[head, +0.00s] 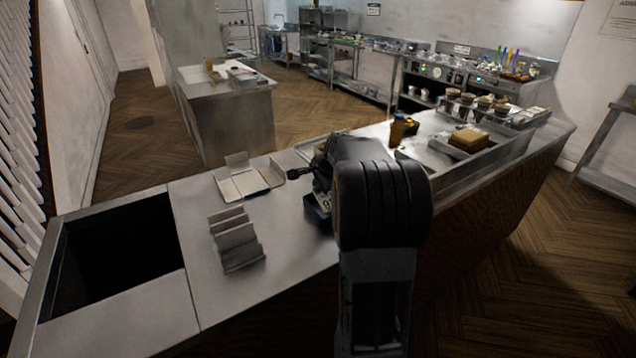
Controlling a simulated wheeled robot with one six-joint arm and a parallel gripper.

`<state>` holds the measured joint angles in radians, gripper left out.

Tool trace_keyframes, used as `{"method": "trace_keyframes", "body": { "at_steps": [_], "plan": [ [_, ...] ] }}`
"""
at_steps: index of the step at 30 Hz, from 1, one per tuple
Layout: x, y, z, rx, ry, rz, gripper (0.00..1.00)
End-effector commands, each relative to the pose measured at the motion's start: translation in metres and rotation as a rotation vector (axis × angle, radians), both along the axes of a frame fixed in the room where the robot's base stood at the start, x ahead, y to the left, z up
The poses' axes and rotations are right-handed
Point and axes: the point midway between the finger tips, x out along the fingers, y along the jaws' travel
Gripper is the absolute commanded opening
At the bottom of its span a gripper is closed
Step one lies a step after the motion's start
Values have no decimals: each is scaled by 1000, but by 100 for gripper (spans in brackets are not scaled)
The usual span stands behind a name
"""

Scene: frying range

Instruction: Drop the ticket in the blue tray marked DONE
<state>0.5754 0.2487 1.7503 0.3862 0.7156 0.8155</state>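My arm reaches over the steel counter, and its thick dark links hide much of what lies beyond. The end with my gripper (322,178) is mostly hidden behind them, so I cannot see whether the fingers are open or what they hold. A dark bluish box edge (318,216) shows on the counter just below it, partly covered by the arm. It may be the blue tray, but no DONE marking is readable. I cannot make out a ticket. A stepped metal rack (235,240) stands on the counter to the left of the arm.
A shallow metal holder (238,184) with raised flaps and a bluish patch sits behind the rack. A dark square opening (118,255) is cut into the counter at left. The counter front-left is clear.

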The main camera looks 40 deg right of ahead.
Motion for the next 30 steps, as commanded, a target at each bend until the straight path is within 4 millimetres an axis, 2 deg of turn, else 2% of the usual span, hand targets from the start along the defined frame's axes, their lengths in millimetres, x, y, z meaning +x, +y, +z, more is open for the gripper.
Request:
{"method": "trace_keyframes", "body": {
  "at_steps": [3,11,12,21,30],
  "plan": [
    [0,0,-6,0,0,1,0],
    [0,0,-6,0,0,1,0],
    [0,0,-6,0,0,1,5],
    [0,0,-6,0,0,1,33],
    [-2,0,-2,-1,-2,0,33]
  ]
}}
